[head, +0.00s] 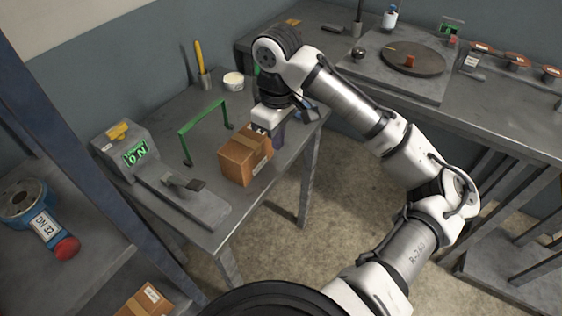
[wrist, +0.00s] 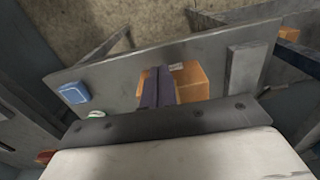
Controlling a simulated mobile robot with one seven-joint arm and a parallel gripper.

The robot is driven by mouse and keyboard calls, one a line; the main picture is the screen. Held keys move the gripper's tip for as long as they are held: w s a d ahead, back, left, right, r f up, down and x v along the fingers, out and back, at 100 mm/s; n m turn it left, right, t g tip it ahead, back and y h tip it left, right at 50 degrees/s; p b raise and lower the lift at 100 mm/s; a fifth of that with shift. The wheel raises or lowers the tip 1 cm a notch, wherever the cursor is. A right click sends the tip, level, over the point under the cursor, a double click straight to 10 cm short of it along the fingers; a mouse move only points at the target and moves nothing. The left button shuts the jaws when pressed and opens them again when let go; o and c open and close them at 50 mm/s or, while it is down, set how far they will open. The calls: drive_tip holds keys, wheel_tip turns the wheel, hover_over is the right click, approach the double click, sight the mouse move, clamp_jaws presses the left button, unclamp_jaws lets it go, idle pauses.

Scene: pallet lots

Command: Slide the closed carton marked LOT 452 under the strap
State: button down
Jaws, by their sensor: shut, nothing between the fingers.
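A closed brown carton (head: 238,163) with tape along its top sits on the grey table; it also shows in the wrist view (wrist: 193,82). A pale label is on its side, but I cannot read its lot number. A green strap (head: 203,115) stands as an arch over the table, behind and left of the carton. The carton is apart from it, on the near side. My gripper (head: 277,137) is shut and empty, its dark fingers (wrist: 157,88) low beside the carton's right side. I cannot tell whether they touch it.
A scale-like device (head: 130,148) with a green "ON" display and a flat grey plate (head: 190,198) takes up the table's left part. A white tub (head: 233,80) and a cup with a yellow tool (head: 204,80) stand at the back. Another carton (head: 145,300) lies lower left.

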sight(247, 153)
drive_tip(key=f, duration=0.3)
drive_tip(key=w+a+f, duration=0.1)
drive_tip(key=f, duration=0.2)
drive_tip(key=a+f+p, duration=0.1)
drive_tip(key=f, duration=0.3)
drive_tip(key=shift+w+a, duration=0.15)
drive_tip(key=shift+w, duration=0.15)
drive_tip(key=shift+w+a, duration=0.35)
drive_tip(key=shift+a, duration=0.05)
